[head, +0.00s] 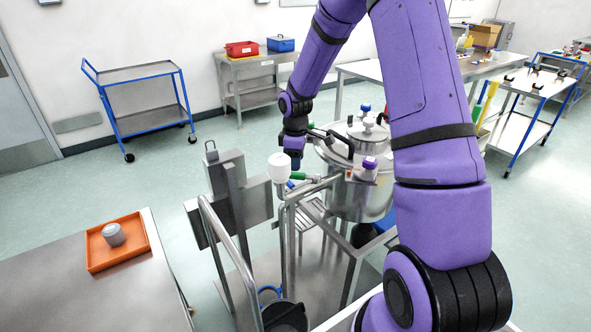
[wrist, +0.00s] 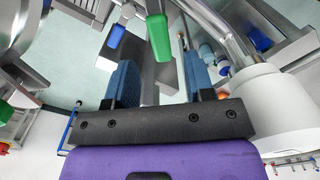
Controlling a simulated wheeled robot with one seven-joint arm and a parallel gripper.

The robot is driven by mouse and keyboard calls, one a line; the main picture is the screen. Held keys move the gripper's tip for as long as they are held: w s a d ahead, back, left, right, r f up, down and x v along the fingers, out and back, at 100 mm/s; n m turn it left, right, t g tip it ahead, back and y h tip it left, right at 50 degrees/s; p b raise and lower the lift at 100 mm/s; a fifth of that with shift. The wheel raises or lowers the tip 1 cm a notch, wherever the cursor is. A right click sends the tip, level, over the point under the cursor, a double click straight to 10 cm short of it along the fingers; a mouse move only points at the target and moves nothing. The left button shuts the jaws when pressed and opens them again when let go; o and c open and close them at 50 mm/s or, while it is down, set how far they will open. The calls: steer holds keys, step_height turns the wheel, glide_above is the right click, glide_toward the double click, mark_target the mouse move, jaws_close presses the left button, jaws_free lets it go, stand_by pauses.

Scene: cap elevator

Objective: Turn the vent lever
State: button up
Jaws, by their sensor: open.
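My gripper (head: 294,163) hangs beside the steel tank (head: 350,200) in the head view, just right of a white cup (head: 279,164). In the wrist view my gripper (wrist: 158,64) has its two blue fingers apart with nothing held. A green lever handle (wrist: 159,37) shows just beyond the gap between the fingertips; contact cannot be told. A blue lever handle (wrist: 117,36) is left of it. The green handle (head: 299,176) and blue handle (head: 290,184) also show small in the head view. Which handle is the vent lever is not marked.
The white cup (wrist: 262,100) stands close to the right finger. A purple-capped fitting (head: 369,164) and lid (head: 368,134) top the tank. Steel rails (head: 228,240) stand in front. An orange tray (head: 117,241) lies on the left table. Open floor lies behind.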

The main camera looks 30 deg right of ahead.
mark_target(296, 173)
step_height(296, 173, up, 6)
steer(key=shift+r, duration=0.1)
steer(key=shift+c, duration=0.2)
